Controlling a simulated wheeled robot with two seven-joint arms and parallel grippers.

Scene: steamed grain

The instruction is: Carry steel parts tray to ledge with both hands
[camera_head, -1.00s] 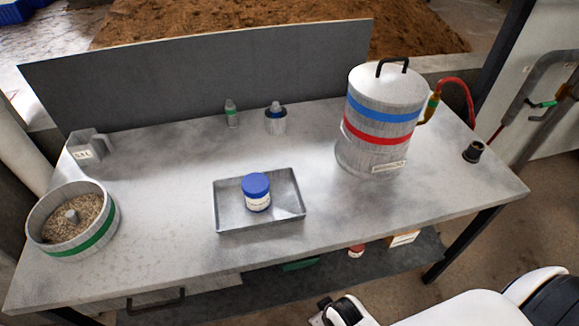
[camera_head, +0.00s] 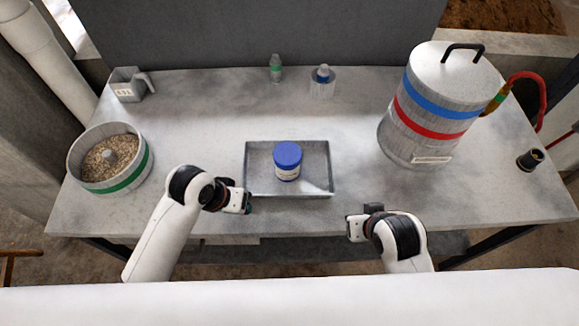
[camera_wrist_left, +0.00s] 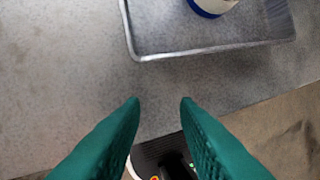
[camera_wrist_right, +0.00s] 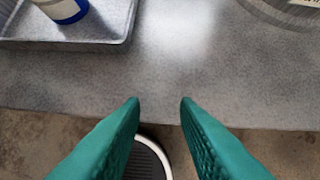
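The steel parts tray (camera_head: 318,188) lies flat on the grey table, with a blue-lidded white jar (camera_head: 287,161) standing in it. The tray's rim also shows in the left wrist view (camera_wrist_left: 205,48) and the right wrist view (camera_wrist_right: 60,43). My left gripper (camera_head: 246,201) is at the tray's front left corner, apart from it. Its green fingers (camera_wrist_left: 160,103) are open and empty. My right gripper (camera_head: 352,229) is at the table's front edge, right of and in front of the tray. Its green fingers (camera_wrist_right: 160,103) are open and empty.
A large steel drum (camera_head: 443,103) with blue and red bands stands right of the tray. A round grain pan (camera_head: 142,170) is at the left. Table around the tray is clear.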

